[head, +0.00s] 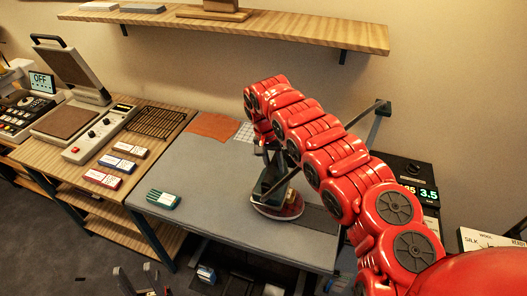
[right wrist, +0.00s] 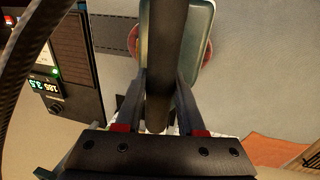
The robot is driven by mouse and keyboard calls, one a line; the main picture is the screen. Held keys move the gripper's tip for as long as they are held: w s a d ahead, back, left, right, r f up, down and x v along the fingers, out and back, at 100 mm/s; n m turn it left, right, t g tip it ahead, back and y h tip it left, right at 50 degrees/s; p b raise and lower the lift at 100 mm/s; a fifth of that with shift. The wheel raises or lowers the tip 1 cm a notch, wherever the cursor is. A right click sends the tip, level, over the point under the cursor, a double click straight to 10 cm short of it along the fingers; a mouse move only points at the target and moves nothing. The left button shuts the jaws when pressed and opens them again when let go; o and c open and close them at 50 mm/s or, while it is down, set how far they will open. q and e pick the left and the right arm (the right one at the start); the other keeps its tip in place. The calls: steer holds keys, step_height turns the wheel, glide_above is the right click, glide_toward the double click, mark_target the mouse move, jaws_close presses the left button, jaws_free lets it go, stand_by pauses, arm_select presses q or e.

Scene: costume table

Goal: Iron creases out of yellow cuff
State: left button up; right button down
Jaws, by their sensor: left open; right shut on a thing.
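The iron (head: 270,187) has a dark grey-green body and a red rim, and stands on the grey pad (head: 205,170) of the table. My right gripper (head: 268,152) is above it, shut on its dark handle. In the right wrist view the handle (right wrist: 162,55) runs between the two fingers of the right gripper (right wrist: 160,85). My left gripper (head: 136,277) is at the bottom edge of the head view, in front of the table, open and empty. I cannot make out a yellow cuff in either view; the iron and my right arm hide part of the pad.
An orange cloth (head: 212,126) and a checked cloth (head: 244,132) lie at the back of the pad. A press (head: 75,95) stands on the left table. A display box (head: 420,193) is at right. The pad's left half is mostly clear.

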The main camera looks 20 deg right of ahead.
steer(key=shift+d+r, duration=0.2)
steer(key=shift+r, duration=0.45)
steer(key=shift+a+r+b, duration=0.1)
steer(key=shift+r+b, duration=0.25)
steer(key=shift+r, duration=1.75)
